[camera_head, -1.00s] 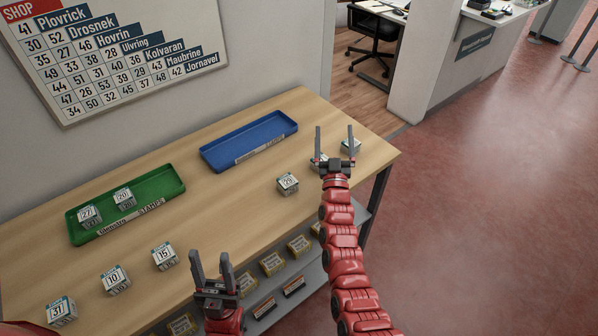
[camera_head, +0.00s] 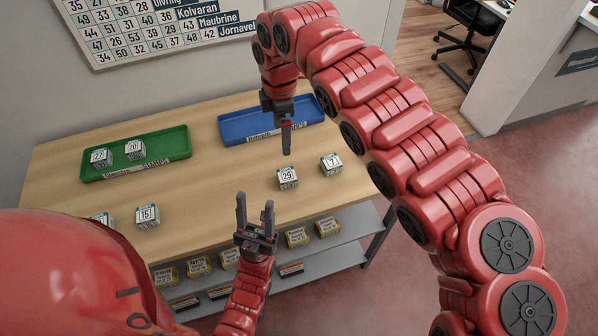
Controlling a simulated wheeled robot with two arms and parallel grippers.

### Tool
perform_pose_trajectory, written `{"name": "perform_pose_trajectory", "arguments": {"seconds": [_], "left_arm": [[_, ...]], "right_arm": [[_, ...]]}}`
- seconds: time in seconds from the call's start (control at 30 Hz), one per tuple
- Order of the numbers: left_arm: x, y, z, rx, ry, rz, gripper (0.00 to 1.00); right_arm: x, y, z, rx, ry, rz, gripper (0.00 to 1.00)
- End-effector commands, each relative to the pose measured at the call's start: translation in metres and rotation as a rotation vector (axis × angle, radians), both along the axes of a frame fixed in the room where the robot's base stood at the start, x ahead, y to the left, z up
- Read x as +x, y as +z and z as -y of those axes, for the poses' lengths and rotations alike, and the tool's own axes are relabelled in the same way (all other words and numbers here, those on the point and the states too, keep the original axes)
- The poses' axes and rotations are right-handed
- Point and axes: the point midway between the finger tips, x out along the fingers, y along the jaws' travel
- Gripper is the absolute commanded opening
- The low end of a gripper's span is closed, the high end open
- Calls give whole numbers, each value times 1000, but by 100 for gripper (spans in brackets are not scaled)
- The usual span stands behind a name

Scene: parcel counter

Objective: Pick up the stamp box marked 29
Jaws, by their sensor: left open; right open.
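The stamp box marked 29 (camera_head: 288,178) is a small white cube with a printed number, standing on the wooden counter (camera_head: 215,205) near its front right. My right gripper (camera_head: 287,148) hangs above and just behind it, pointing down. Its fingers look apart from the box, seen nearly edge-on, with nothing visible between them. My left gripper (camera_head: 255,205) is open and empty, in front of the counter edge and lower left of the box, fingers pointing up in the picture.
A box marked 7 (camera_head: 331,164) stands close right of box 29. A box marked 15 (camera_head: 147,216) and a partly hidden one stand at left. A green tray (camera_head: 170,145) holds boxes 27 and 20. A blue tray (camera_head: 237,128) lies behind my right gripper.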

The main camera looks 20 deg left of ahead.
Motion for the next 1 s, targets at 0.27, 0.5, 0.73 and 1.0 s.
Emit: {"name": "perform_pose_trajectory", "arguments": {"seconds": [0.27, 0.5, 0.73, 1.0], "left_arm": [[0, 15, 0, 0, 0, 0, 50], [0, 18, 0, 0, 0, 0, 50], [0, 23, 0, 0, 0, 0, 50], [0, 30, 0, 0, 0, 0, 50]], "right_arm": [[-6, -28, 5, -27, 11, -16, 95], [-5, -68, 3, -22, 10, -13, 95], [-5, -107, 4, -20, 11, -14, 95], [-3, -123, 4, -19, 10, -10, 95]]}}
